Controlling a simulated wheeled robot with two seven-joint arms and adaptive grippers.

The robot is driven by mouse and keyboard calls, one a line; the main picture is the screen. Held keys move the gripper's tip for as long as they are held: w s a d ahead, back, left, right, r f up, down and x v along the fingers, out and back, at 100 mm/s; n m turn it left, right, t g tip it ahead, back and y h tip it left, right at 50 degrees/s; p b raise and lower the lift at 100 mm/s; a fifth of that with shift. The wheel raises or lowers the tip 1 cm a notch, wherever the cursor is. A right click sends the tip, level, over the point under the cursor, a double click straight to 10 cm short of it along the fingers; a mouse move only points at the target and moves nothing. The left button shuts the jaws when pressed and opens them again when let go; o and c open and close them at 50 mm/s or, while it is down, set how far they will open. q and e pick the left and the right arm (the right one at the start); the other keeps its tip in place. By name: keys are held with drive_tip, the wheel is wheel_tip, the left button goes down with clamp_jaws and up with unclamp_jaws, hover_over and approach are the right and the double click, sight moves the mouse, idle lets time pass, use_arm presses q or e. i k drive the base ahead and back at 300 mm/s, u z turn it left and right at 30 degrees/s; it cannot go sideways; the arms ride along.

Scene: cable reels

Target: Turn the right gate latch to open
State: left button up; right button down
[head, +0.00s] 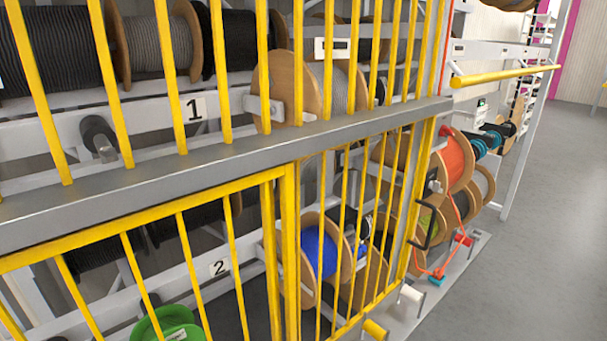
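A yellow barred gate (287,250) stands in the lower half of the head view, below a grey horizontal beam (230,150). A narrower barred section (345,262) continues to its right, up to a post (417,205). A black bent handle (431,222) shows at the right of this post. It looks like the right gate latch, but I cannot tell for sure, nor how far it is turned. Neither of my grippers shows in this view.
Cable reels sit behind the bars, including a blue one (322,252) and a green one (168,325). An orange reel (453,161) with a loose orange cable stands right of the post. A yellow rail (505,75) sticks out at upper right. The grey floor (540,250) is clear.

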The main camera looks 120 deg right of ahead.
sight(435, 185)
drive_tip(key=z, duration=4.75)
